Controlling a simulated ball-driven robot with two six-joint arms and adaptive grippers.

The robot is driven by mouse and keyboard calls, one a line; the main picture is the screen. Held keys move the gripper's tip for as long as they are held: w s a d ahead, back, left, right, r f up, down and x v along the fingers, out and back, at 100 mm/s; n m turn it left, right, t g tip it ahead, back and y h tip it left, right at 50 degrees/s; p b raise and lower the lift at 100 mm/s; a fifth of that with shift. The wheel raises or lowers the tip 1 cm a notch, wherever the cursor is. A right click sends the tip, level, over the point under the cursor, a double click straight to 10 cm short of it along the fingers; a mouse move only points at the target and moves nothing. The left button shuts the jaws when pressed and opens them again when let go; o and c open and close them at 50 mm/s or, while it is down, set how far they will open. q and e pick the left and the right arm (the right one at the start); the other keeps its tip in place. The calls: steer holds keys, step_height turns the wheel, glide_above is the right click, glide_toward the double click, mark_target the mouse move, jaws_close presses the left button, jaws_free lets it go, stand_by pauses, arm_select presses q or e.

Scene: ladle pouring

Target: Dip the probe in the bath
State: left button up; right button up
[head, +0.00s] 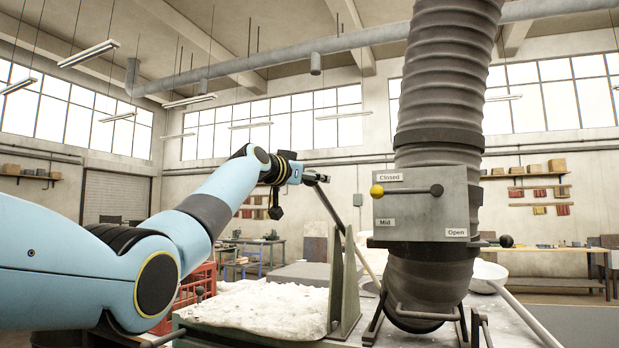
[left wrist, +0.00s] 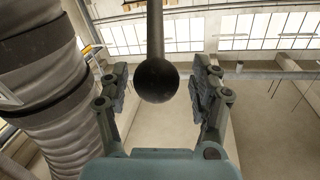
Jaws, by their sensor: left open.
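My left gripper (head: 318,178) is raised in the middle of the head view, near the upper end of a slanting grey rod (head: 330,207). In the left wrist view the gripper's fingers (left wrist: 160,92) are open on either side of a dark ball (left wrist: 157,80) at the end of a rod (left wrist: 155,28). Clear gaps show between ball and fingers. I cannot tell for sure whether this rod is the probe. A white, lumpy surface (head: 265,305), which looks like the bath, lies below in a grey-green trough. My right gripper is out of view.
A thick ribbed duct (head: 440,95) stands right of the gripper. Its lever box (head: 420,210) reads Closed, Mid and Open, with the yellow ball (head: 377,190) beside Closed. A pale bowl (head: 489,275) sits behind. Red crates (head: 195,290) stand left of the trough.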

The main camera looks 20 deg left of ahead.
arm_select(q)
steer(key=shift+d, duration=0.1)
steer(key=v, duration=1.2)
